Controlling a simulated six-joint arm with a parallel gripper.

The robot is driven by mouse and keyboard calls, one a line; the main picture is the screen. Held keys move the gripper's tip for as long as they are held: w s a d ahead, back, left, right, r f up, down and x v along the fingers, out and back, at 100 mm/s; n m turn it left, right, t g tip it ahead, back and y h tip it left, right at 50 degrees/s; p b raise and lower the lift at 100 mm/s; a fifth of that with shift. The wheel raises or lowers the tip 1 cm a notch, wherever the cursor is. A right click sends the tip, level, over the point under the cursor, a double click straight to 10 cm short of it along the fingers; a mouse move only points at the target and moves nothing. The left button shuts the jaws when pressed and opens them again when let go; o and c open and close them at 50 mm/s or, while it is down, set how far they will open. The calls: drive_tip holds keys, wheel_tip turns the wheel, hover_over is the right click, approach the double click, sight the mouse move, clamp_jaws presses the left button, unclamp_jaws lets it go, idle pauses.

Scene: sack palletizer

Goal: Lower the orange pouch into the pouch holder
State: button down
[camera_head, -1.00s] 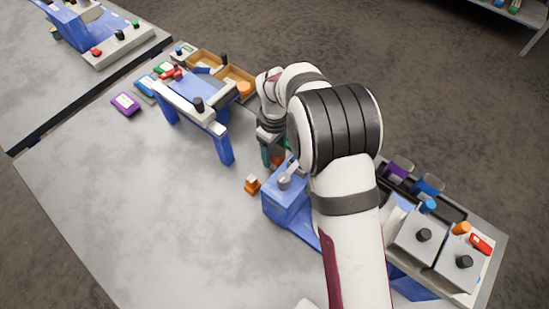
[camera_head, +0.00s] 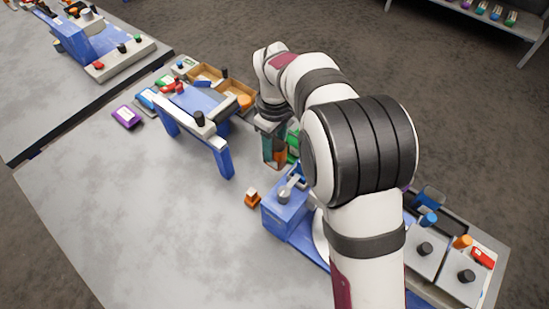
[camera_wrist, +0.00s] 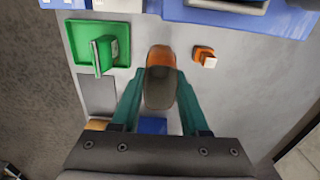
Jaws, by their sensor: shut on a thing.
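My gripper (camera_wrist: 160,105) has teal fingers, shut on an orange-brown pouch (camera_wrist: 161,75) with a darker, rounded near part. In the head view, my gripper (camera_head: 272,150) is between the blue arched stand and the blue machine, with part of the pouch (camera_head: 281,157) showing beside a finger. In the wrist view, a green tray (camera_wrist: 123,30) with an upright green piece (camera_wrist: 104,52) lies left of the held pouch. I cannot tell for sure which thing is the pouch holder. The held pouch appears above the table; its exact height is unclear.
A small orange block with a white top (camera_head: 252,197) stands on the table, also in the wrist view (camera_wrist: 204,56). The blue arched stand (camera_head: 225,160) is left of my gripper, the blue machine (camera_head: 285,215) below it. The table's middle (camera_head: 150,220) is clear.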

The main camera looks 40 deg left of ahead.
drive_tip(key=w+d+r+m, duration=0.8)
drive_tip(key=w+d+r, duration=0.2)
drive_tip(key=d+r, duration=0.35)
drive_tip(key=w+d+r+m, duration=0.1)
drive_tip(key=d+r+m, duration=0.4)
drive_tip(key=d, duration=0.5)
drive_tip(key=w+d+r+m, duration=0.1)
drive_tip(key=d+r+m, duration=0.35)
drive_tip(key=d, duration=0.45)
drive_tip(key=s+a+f+n, duration=0.2)
drive_tip(key=a+f+n, duration=0.1)
drive_tip(key=f+n, duration=0.5)
drive_tip(key=s+a+f+n, duration=0.2)
drive_tip(key=a+f+n, duration=0.2)
drive_tip(key=f+n, duration=0.5)
drive_tip(key=shift+s+f, duration=0.25)
drive_tip(key=shift+f, duration=2.85)
drive_tip(key=shift+f, duration=0.1)
drive_tip(key=shift+f, duration=0.8)
